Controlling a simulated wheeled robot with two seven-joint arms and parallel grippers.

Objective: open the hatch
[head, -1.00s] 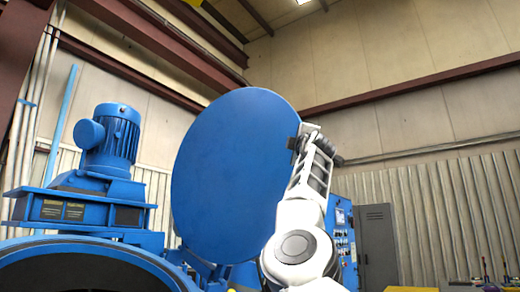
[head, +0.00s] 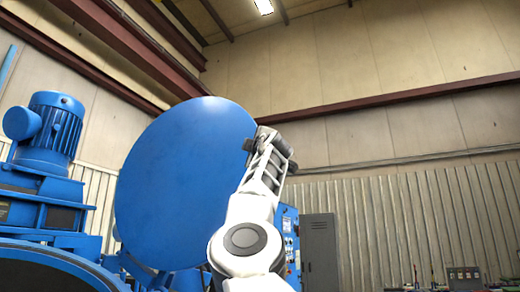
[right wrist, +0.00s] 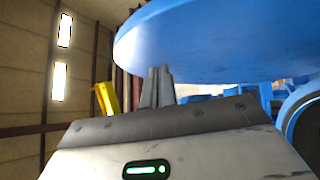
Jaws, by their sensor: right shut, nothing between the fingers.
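The hatch is a large round blue lid (head: 180,185), raised and standing steeply over the blue furnace body. The furnace's round rim (head: 50,255) and dark opening show at the lower left of the head view. My right gripper (head: 262,138) is at the lid's upper right edge. In the right wrist view its fingers (right wrist: 158,85) are shut and empty, close below the lid's rim (right wrist: 210,45). I cannot tell whether they touch it. The lid's hinge is mostly hidden behind the lid and my arm. My left gripper is not in view.
A blue motor (head: 50,135) stands on the furnace structure left of the lid. A blue control panel (head: 290,240) and a grey cabinet (head: 319,250) stand behind my right arm. A yellow part (right wrist: 107,98) shows near the fingers. The space right of the lid is open.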

